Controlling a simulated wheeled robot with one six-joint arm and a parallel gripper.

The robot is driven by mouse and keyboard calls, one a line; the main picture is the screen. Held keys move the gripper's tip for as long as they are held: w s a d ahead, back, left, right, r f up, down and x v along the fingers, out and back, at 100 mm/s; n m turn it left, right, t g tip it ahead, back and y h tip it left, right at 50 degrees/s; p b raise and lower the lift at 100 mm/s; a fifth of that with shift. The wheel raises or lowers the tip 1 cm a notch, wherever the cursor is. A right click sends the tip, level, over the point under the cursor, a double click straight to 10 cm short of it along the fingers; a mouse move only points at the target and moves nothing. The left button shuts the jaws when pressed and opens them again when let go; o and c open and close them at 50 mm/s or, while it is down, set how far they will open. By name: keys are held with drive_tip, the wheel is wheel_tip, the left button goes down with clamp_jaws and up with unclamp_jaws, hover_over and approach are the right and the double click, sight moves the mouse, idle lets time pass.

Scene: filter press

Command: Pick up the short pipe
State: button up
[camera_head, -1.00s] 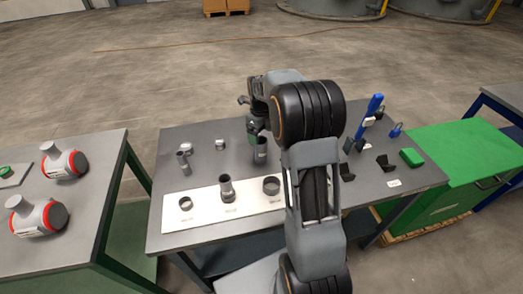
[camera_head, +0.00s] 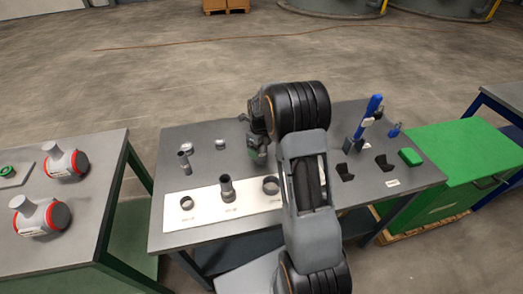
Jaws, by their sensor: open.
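My gripper (camera_head: 255,139) is over the middle of the grey table, left of my arm's black joint. Its jaws are open. A grey pipe piece (camera_head: 259,158) stands upright on the table right at the jaws, mostly hidden by the gripper; I cannot tell whether they touch. Another narrow grey pipe (camera_head: 184,161) stands at the table's left. A dark pipe piece (camera_head: 227,188) stands mid-board on the white board (camera_head: 207,210), between a ring-like piece (camera_head: 187,203) and another (camera_head: 270,185). Which one is the short pipe is not clear from size alone.
Small metal fittings (camera_head: 187,147) lie at the table's back left. A blue tool (camera_head: 370,116), black holders (camera_head: 384,163) and a green box (camera_head: 411,157) are on the right. A left table holds red-ringed grey fittings (camera_head: 66,163). A green cabinet (camera_head: 470,150) stands right.

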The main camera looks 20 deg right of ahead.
drive_tip(key=c, duration=1)
drive_tip(key=shift+c, duration=0.2)
drive_tip(key=shift+r, duration=0.15)
